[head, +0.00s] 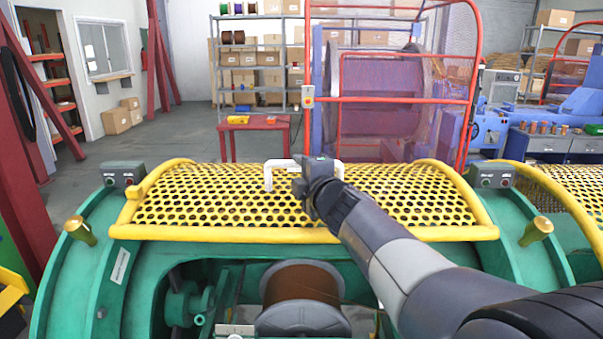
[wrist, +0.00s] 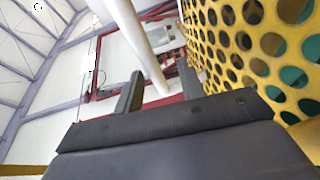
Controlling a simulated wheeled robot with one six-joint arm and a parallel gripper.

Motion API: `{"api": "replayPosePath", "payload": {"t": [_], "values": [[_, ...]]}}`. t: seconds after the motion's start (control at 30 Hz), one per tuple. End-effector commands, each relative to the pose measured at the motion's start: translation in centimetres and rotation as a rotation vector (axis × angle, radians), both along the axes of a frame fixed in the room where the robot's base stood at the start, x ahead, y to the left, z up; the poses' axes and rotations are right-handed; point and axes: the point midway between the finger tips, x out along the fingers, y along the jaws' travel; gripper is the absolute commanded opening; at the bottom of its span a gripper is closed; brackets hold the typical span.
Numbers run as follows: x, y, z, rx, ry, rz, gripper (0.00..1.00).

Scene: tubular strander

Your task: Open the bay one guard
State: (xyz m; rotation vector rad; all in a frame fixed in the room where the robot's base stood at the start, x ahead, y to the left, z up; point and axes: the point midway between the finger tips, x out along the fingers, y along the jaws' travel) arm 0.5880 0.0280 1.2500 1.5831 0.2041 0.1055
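A yellow perforated guard (head: 220,200) curves over the green machine housing in the middle of the head view, lying down between two green ribs. A white bar handle (head: 278,163) stands up from its upper middle. My gripper (head: 308,185) is at the handle, partly hiding it and its right leg. In the wrist view my gripper's two fingers (wrist: 158,75) are apart, and the white handle bar (wrist: 143,45) runs through the gap between them, with room at the sides. The guard's holed sheet (wrist: 235,50) is close on the right of the wrist view. I cannot read a bay number.
Brass knobs (head: 80,230) (head: 536,230) sit on the ribs either side, with small grey control boxes (head: 123,173) (head: 496,174) above. A copper-coloured spool (head: 302,283) lies below the guard. A second yellow guard (head: 565,190) is at right. A red-framed mesh cage (head: 400,100) stands behind.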

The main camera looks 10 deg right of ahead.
Motion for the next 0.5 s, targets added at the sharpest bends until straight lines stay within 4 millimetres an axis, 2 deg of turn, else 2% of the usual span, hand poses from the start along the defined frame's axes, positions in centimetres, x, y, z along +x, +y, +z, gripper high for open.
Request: {"api": "replayPosePath", "payload": {"t": [0.27, 0.5], "values": [[-0.7, -0.2, 0.2, 0.001, -0.003, -0.001, 0.38], [-4.4, -1.0, 0.6, 0.000, -0.003, -0.003, 0.38]]}}
